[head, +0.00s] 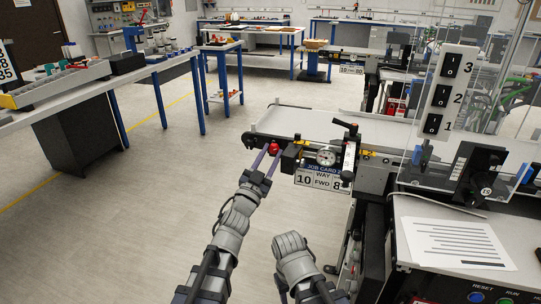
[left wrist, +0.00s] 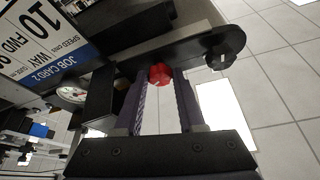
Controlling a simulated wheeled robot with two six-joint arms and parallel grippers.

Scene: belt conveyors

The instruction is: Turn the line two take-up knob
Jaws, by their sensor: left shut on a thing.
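The red take-up knob (head: 274,148) sits on the near side of the conveyor marked with a "JOB CARD 2" sign (head: 320,172). My left gripper (head: 267,152) reaches up to it, with one finger on each side. In the left wrist view the red knob (left wrist: 161,74) shows between the two purple finger tips, which are shut on it. The job card reads "10", "WAY", "FWD 8". A round dial gauge (head: 326,157) stands right of the knob. My right gripper (head: 308,292) is low in the head view, partly cut off, and its fingers are unclear.
A black end knob (left wrist: 222,58) shows on the conveyor frame. A clear guard (head: 455,110) with a numbered switch panel (head: 449,92) is at right. The floor left of the conveyor is free.

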